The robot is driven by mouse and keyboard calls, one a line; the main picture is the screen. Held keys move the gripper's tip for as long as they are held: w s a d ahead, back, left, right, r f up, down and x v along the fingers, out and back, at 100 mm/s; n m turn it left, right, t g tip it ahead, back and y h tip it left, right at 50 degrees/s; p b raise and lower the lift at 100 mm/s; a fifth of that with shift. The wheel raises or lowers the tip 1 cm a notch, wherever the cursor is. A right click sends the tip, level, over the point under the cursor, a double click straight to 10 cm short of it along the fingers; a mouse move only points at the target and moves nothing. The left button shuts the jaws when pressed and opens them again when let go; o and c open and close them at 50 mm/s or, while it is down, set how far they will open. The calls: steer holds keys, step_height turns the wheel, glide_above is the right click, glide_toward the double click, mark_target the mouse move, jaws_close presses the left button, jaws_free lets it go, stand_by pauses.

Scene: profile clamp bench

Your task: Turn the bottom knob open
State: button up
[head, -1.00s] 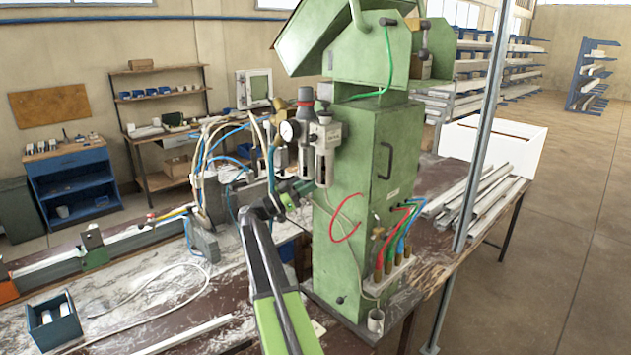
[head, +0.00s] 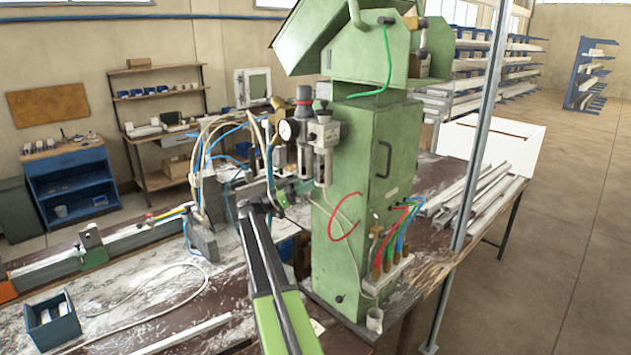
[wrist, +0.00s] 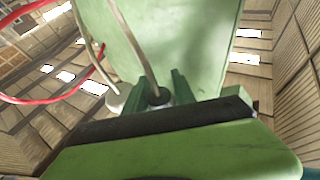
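My gripper (head: 304,187) is at the underside of the filter-regulator unit (head: 323,150), on the left side of the green cabinet (head: 365,200). In the wrist view, the two green fingers of my gripper (wrist: 158,92) stand on either side of a small dark round knob (wrist: 157,97). A pale hose (wrist: 132,45) runs to this knob. I cannot tell whether both fingers press on it. In the head view the knob is hidden behind the gripper. A round pressure gauge (head: 287,131) and a dark, red-ringed top knob (head: 304,98) sit higher up.
Loose hoses and cables (head: 205,165) hang left of my gripper. Red, green and blue hoses (head: 400,222) enter fittings on the cabinet's right. A steel post (head: 482,130) stands at the right.

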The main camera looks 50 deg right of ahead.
steer(key=shift+o, duration=1.2)
steer(key=shift+a+f, duration=0.1)
steer(key=shift+f, duration=0.05)
steer(key=b+v, duration=0.6)
steer(key=v, duration=1.1)
steer(key=shift+b, duration=0.4)
steer(key=shift+w, duration=0.15)
